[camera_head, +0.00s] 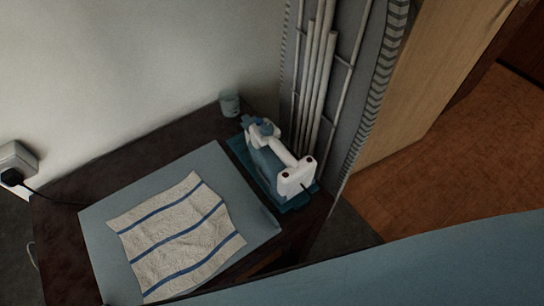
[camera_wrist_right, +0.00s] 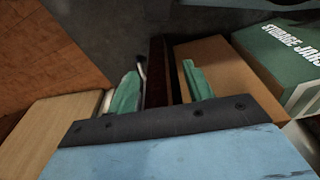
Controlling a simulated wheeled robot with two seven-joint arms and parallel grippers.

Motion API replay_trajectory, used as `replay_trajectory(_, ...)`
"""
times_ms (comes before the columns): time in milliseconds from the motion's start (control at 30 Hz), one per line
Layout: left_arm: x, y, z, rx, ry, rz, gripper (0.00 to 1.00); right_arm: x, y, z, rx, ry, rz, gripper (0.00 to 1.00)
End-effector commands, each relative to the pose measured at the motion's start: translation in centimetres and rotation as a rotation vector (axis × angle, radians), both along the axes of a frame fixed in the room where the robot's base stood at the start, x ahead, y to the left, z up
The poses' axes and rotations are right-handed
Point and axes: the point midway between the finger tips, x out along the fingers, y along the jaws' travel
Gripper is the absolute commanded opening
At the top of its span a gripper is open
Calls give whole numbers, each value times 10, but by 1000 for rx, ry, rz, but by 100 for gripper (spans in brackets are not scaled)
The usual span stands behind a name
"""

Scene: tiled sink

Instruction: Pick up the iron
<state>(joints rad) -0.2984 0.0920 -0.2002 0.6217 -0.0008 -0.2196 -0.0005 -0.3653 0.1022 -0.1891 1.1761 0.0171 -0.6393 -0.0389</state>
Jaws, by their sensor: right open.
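The white and blue iron (camera_head: 278,160) rests on a teal base (camera_head: 298,204) on the dark table, in the middle of the head view. Its white handle faces up. Neither gripper shows near it in the head view. In the right wrist view, my right gripper (camera_wrist_right: 160,86) has its two green fingers apart, with no object held between them. The iron cannot be made out in that view. My left gripper is in neither view.
A pale blue board (camera_head: 103,227) with a striped cloth (camera_head: 178,236) lies left of the iron. A small cup (camera_head: 229,104) stands behind. White poles (camera_head: 315,90) rise close behind the iron. A green "storage jars" box (camera_wrist_right: 284,62) is right of my right gripper.

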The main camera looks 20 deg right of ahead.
Motion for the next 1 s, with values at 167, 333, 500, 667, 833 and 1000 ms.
replay_trajectory(167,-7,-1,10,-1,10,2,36,56,14,83,14,-53,22,51)
replay_trajectory(333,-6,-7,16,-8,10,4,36,85,22,166,24,-89,48,51)
replay_trajectory(500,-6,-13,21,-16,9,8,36,93,27,232,30,-114,69,51)
replay_trajectory(667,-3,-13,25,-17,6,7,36,97,32,282,38,-138,110,51)
replay_trajectory(833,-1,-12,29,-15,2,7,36,108,52,339,52,-183,306,51)
replay_trajectory(1000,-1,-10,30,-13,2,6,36,129,83,357,55,-217,626,51)
